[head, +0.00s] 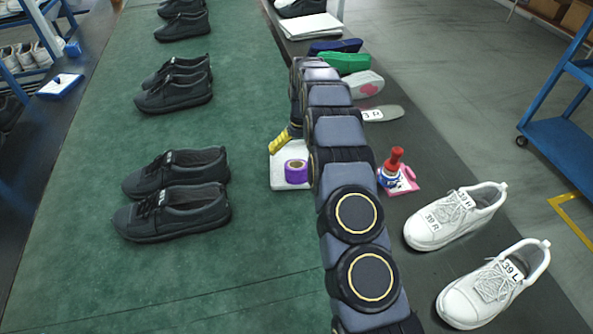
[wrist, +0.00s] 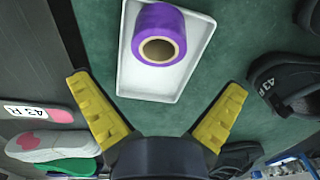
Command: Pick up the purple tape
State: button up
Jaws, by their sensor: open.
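The purple tape (head: 296,171) is a roll with a tan core, lying on a white tray (head: 277,179) on the green mat, left of my arm in the head view. In the wrist view the purple tape (wrist: 159,34) sits on the white tray (wrist: 150,86), ahead of my gripper. My gripper (wrist: 158,88) has two yellow fingers spread wide, open and empty, with the tape beyond the tips. In the head view a yellow finger of my gripper (head: 280,141) shows just above the tape; the rest is hidden by my arm.
Black shoe pairs stand on the green mat (head: 100,279) to the left. Right of my arm are a red-topped bottle (head: 392,168), insoles (head: 364,84) and white shoes (head: 454,216). The mat between the black shoes and the tray is clear.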

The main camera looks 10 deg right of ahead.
aim_at(297, 170)
jog(key=f, duration=0.7)
jog(key=shift+s+a+f, duration=0.1)
jog(key=shift+s+a, duration=0.05)
jog(key=shift+s, duration=0.2)
jog(key=c, duration=1.1)
